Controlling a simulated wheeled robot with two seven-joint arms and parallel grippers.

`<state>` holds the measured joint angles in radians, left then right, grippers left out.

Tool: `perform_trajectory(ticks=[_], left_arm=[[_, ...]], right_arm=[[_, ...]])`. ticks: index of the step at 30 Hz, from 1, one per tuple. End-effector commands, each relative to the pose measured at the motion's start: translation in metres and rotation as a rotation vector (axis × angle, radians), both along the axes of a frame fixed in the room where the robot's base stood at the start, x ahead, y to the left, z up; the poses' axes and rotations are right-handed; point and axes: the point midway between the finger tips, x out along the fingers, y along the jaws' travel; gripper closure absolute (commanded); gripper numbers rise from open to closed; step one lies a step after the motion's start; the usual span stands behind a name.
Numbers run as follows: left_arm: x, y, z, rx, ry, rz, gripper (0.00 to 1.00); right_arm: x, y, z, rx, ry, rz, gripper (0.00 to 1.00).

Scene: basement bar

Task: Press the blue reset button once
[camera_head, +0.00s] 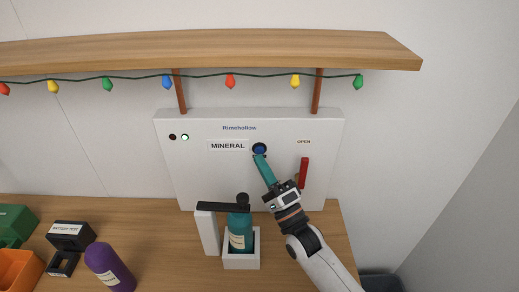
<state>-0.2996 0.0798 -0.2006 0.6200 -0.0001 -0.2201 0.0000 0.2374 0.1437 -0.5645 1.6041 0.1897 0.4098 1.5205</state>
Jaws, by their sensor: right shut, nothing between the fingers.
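The blue reset button (259,149) is a small round blue button in a dark ring on the front of the white panel (190,175). It sits just right of the "MINERAL" label. My right gripper (259,156) is shut and empty, with its teal fingertips at the button's lower edge. The tips partly cover the ring. I cannot tell whether they touch the button or stop just short of it. My left gripper is not in view.
A red lever (303,172) under "OPEN" stands just right of my gripper. A teal bottle (240,232) sits in a white holder (241,262) below. A purple bottle (108,267) and bins stand left. A wooden shelf (220,50) with coloured lights hangs above.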

Motion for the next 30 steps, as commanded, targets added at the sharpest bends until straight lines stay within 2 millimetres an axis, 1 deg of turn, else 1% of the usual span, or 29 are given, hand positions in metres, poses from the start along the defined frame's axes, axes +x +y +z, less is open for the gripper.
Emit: perform_trajectory(ticks=[8,11,22,25,30], left_arm=[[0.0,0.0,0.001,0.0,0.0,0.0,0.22],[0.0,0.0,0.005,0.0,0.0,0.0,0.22],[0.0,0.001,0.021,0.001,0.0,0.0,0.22],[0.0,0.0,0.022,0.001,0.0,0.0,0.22],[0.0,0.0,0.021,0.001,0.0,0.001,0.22]], right_arm=[[-0.001,0.0,0.0,0.0,0.0,0.0,1.0],[-0.008,0.0,0.001,0.0,0.0,0.001,1.0],[-0.044,0.0,0.001,0.001,0.001,0.002,1.0],[-0.049,0.0,0.001,0.001,0.0,0.001,1.0],[-0.05,0.0,0.0,0.001,-0.001,0.0,1.0]])
